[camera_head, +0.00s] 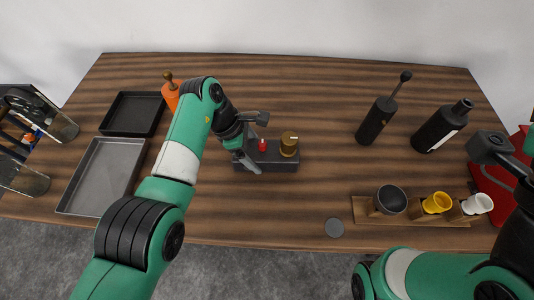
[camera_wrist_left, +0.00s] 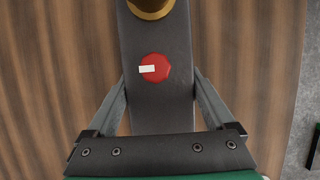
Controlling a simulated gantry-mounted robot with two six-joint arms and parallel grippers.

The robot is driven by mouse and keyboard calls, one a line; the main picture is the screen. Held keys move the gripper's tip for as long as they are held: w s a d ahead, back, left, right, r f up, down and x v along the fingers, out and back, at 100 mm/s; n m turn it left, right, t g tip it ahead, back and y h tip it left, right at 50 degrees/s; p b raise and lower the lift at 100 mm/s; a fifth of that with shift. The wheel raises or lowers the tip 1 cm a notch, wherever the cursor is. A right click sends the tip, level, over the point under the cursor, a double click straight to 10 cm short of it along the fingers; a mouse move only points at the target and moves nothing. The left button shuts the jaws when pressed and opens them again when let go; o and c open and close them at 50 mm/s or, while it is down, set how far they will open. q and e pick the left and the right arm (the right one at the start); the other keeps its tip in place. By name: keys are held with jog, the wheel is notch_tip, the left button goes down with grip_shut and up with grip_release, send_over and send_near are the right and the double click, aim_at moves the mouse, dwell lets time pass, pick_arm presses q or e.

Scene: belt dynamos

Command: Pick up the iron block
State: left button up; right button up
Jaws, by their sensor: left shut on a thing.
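A long dark grey block (camera_head: 283,164), likely the iron block, lies on the wooden table near its middle. A red knob (camera_head: 262,146) with a white mark and a brass cylinder (camera_head: 289,146) sit on its top. My left gripper (camera_head: 257,147) is at the block's left part, shut on it, with one finger on each long side. The left wrist view shows the block (camera_wrist_left: 157,105) between the two fingers, by the red knob (camera_wrist_left: 155,68). Whether the block is off the table is hard to tell. My right gripper (camera_head: 497,150) is partly in view at the right edge, its jaws unclear.
Left stand a grey tray (camera_head: 75,208), a black tray (camera_head: 132,97) and an orange item (camera_head: 171,99). Table between block and bottles is clear.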

aim_at(259, 151)
pick_arm(q)
grip_shut()
jog(key=shift+r, duration=0.1)
jog(key=shift+r, duration=0.1)
jog(key=shift+r, duration=0.2)
notch_tip(259, 151, up, 3)
jog(key=shift+r+p, duration=0.1)
jog(key=shift+p, duration=1.15)
jog(key=s+d+r+p, duration=0.1)
jog(key=s+r+p, duration=0.8)
jog(key=s+p, duration=0.5)
jog(key=p, duration=0.6)
jog(key=shift+d, duration=0.2)
